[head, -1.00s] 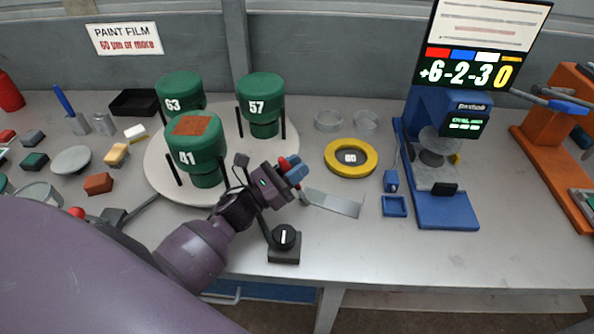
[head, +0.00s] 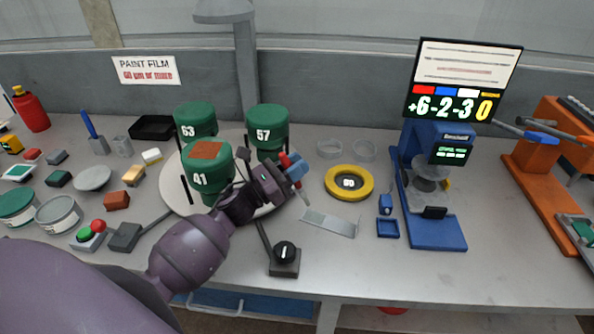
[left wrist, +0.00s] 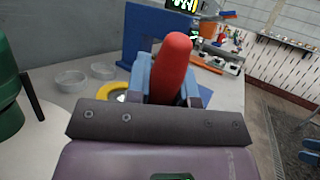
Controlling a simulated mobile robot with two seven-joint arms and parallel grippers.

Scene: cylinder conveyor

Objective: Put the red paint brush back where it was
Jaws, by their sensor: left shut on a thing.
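The red paint brush (left wrist: 172,68) is in my left gripper (head: 296,170), which is shut on it. In the left wrist view its rounded red handle stands up between the two blue fingers (left wrist: 142,75). In the head view a bit of red shows at the fingers, and a pale tip (head: 306,199) points down, just above the bent metal strip (head: 332,222). At the far left a blue brush (head: 89,123) stands in a grey block (head: 101,145). A similar grey block (head: 122,146) beside it holds no brush that I can see. My right gripper is not in view.
Green cylinders (head: 268,128) stand on a round white turntable (head: 180,203) left of my gripper. A yellow ring (head: 349,183) and a blue gauge stand (head: 438,235) are to the right. A black knob box (head: 285,260) is in front. Small blocks and cans crowd the left.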

